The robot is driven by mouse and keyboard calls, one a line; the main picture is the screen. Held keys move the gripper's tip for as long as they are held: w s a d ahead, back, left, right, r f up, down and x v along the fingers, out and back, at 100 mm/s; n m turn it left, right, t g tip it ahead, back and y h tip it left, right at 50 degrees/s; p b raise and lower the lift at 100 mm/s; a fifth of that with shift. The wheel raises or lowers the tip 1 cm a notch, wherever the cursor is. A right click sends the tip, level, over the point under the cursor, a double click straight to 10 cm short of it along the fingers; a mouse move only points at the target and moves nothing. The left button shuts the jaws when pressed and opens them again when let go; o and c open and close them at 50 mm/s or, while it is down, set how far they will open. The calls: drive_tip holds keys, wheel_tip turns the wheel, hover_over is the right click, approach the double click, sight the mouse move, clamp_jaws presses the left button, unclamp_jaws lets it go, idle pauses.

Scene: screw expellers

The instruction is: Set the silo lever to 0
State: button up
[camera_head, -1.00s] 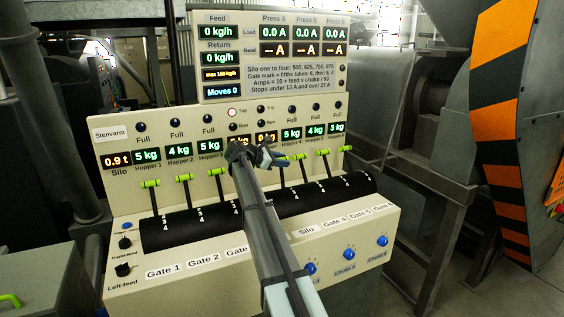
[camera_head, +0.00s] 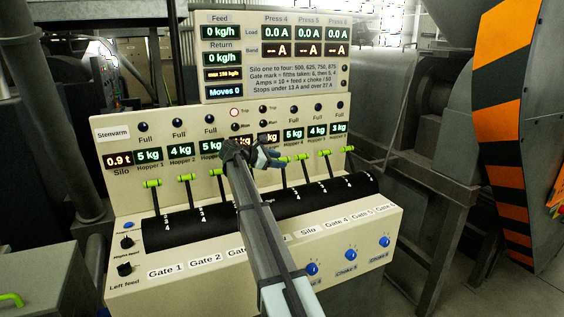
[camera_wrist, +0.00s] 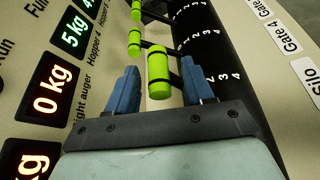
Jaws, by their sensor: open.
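The silo lever has a bright green cylindrical handle (camera_wrist: 159,75) on a dark stalk. In the wrist view it stands between the blue fingertips of my gripper (camera_wrist: 160,84), in line with the Silo label (camera_wrist: 305,75). My gripper is open, with a finger on each side of the handle; I cannot tell whether either touches it. In the head view my gripper (camera_head: 262,157) is over the middle of the panel, just left of the silo lever's green handle (camera_head: 284,159). The lever's exact mark on its scale is hard to read.
Gate 4's green handle (camera_wrist: 135,41) stands close beyond the silo lever, with more gate levers behind it. Gate 1 (camera_head: 152,183) and Gate 2 (camera_head: 186,177) levers stand at the left. The black numbered drum (camera_head: 320,194) lies below the handles. My arm hides part of the panel.

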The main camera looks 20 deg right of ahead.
drive_tip(key=v, duration=1.1)
drive_tip(key=shift+c, duration=0.4)
